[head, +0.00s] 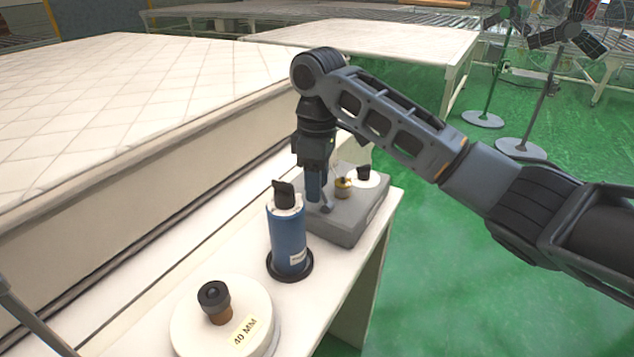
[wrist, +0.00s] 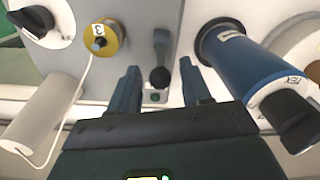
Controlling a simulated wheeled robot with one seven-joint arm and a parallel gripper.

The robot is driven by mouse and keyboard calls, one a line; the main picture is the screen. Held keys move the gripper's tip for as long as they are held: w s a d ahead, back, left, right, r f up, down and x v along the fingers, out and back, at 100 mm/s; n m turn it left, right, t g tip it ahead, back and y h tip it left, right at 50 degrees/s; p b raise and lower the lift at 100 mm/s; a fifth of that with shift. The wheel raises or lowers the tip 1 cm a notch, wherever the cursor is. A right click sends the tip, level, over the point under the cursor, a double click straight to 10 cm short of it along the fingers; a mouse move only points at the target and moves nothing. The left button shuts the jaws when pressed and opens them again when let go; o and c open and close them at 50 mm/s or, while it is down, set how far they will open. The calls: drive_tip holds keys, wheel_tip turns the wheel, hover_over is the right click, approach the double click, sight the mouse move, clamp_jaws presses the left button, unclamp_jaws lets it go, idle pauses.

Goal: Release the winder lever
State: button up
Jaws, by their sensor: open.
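The winder lever (wrist: 161,50) is a short dark bar with a round black knob, on a grey box (head: 345,226). In the wrist view its knob lies between the two fingers of my gripper (wrist: 158,86), with a gap on each side. My gripper (head: 316,188) is open and points down at the near side of the grey box. A small green dot shows below the knob in the wrist view. In the head view the fingers partly hide the lever.
A blue cylinder (head: 288,238) with a black top stands close beside the gripper. A yellow spool (wrist: 103,40) with a white cord and a black knob (wrist: 32,22) are on the box. A white disc (head: 222,325) marked 40 MM is nearer. A mattress (head: 110,95) lies left.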

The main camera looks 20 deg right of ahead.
drive_tip(key=shift+f, duration=0.35)
drive_tip(key=shift+c, duration=0.5)
clamp_jaws()
